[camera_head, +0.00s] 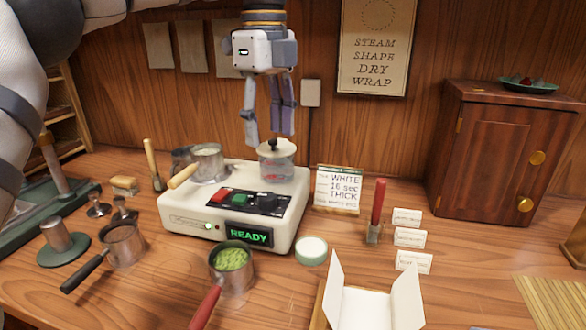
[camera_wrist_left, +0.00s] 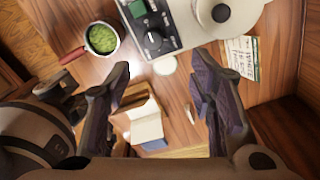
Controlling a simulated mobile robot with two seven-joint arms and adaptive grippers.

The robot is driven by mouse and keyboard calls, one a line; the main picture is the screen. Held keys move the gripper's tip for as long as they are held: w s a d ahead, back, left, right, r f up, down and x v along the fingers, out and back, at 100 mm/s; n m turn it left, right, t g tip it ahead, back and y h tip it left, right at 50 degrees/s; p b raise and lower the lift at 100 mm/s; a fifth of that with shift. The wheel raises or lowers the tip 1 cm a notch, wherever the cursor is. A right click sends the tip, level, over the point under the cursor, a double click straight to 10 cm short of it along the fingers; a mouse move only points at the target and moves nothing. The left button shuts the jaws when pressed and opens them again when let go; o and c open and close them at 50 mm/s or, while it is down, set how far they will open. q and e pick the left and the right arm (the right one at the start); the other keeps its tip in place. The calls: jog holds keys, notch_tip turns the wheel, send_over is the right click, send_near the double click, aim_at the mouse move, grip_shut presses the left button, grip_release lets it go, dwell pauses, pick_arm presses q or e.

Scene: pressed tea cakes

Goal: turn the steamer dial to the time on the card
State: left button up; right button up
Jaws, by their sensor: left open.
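The white steamer (camera_head: 180,214) stands on the table with a green READY display (camera_head: 248,235). Its black panel carries red and green buttons and the dark dial (camera_head: 268,202). The dial also shows in the left wrist view (camera_wrist_left: 153,41), but its setting is too small to read. The card (camera_head: 338,190) stands right of the steamer and reads WHITE, 16 sec, THICK. My left gripper (camera_head: 268,138) is open and empty, pointing down above the steamer's lidded pot (camera_head: 276,165), behind the dial. Its spread fingers show in the left wrist view (camera_wrist_left: 162,75). My right gripper is out of view.
A metal cup of green leaves (camera_head: 231,258) with a red handle stands before the steamer. A white-topped round tin (camera_head: 311,250) and a red-handled brush (camera_head: 377,210) are to the right. An open white box (camera_head: 360,305) lies in front. A wooden cabinet (camera_head: 508,150) stands back right.

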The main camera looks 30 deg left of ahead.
pick_arm(q)
send_over(267, 195)
jog(key=f, duration=0.4)
jog(key=shift+s+f, duration=0.3)
jog(key=shift+f, duration=0.1)
jog(key=f, duration=0.7)
jog(key=shift+w+p, duration=0.25)
jog(key=shift+p, duration=0.05)
jog(key=shift+c, duration=0.5)
jog(key=c, duration=1.1)
